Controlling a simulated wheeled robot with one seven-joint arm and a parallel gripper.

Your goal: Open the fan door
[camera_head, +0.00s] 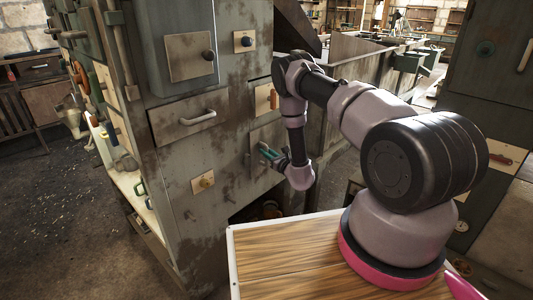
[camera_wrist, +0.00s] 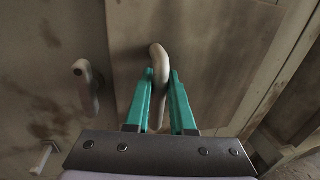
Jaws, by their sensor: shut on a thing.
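My gripper (camera_head: 270,154) reaches the front of the worn grey-green cabinet. In the wrist view its two teal fingers (camera_wrist: 160,78) are shut on a pale curved handle (camera_wrist: 158,56), one finger on each side. The handle is fixed to a flat, stained grey panel (camera_wrist: 215,60), which I take to be the fan door. This panel (camera_head: 262,137) shows in the head view too, partly behind my arm. The panel looks about level with the cabinet front; I cannot tell whether it stands slightly ajar.
A second pale handle (camera_wrist: 84,82) is left of the held one, and a small white handle (camera_wrist: 46,158) lies lower left. A drawer (camera_head: 188,118) and a small knobbed panel (camera_head: 203,181) are on the cabinet's front. A dark opening (camera_head: 262,208) is below. Open floor (camera_head: 70,220) lies left.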

